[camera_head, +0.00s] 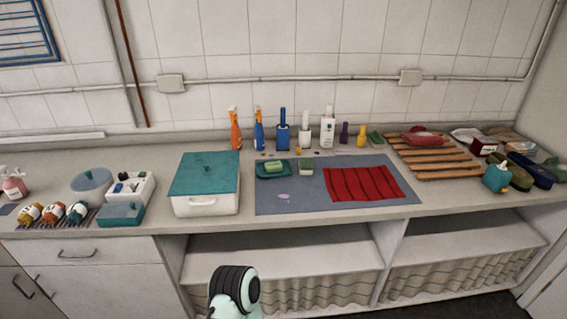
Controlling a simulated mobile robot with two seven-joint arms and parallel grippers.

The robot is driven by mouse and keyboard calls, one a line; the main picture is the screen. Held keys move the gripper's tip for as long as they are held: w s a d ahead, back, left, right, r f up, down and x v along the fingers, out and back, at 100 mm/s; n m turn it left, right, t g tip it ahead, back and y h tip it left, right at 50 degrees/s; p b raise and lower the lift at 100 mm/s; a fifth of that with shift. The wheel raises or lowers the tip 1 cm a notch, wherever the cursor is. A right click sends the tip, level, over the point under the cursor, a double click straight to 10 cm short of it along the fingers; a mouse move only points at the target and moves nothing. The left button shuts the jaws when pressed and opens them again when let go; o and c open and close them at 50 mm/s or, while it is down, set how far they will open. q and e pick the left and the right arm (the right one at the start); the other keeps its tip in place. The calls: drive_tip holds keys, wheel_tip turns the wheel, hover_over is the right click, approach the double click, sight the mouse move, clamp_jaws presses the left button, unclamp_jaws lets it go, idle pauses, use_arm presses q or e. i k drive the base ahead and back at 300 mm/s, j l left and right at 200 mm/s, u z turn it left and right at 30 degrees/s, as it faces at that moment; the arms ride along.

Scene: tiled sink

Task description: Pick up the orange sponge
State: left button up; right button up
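I cannot clearly make out an orange sponge in the head view. A green and pale yellow sponge (273,167) lies in a teal dish on the grey mat (290,197). A second small green-topped block (305,167), perhaps a sponge, lies just right of the dish. Another green block (375,138), too small to identify surely, lies at the back near the wooden rack. Neither of my grippers shows; only a rounded mint and black part of my own body is at the bottom, below the counter edge.
A white box with a teal lid (205,174) stands left of the mat. A folded red cloth (363,184) covers the mat's right part. Several bottles, including an orange spray bottle (235,129), line the back. A wooden rack (434,157) stands right. The mat's front left is mostly clear.

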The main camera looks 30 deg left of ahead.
sight(306, 165)
drive_tip(key=u, duration=1)
drive_tip(key=i+l+u, duration=0.15)
drive_tip(key=i+l, duration=0.15)
drive_tip(key=i+l+u, duration=0.2)
drive_tip(key=l, duration=0.25)
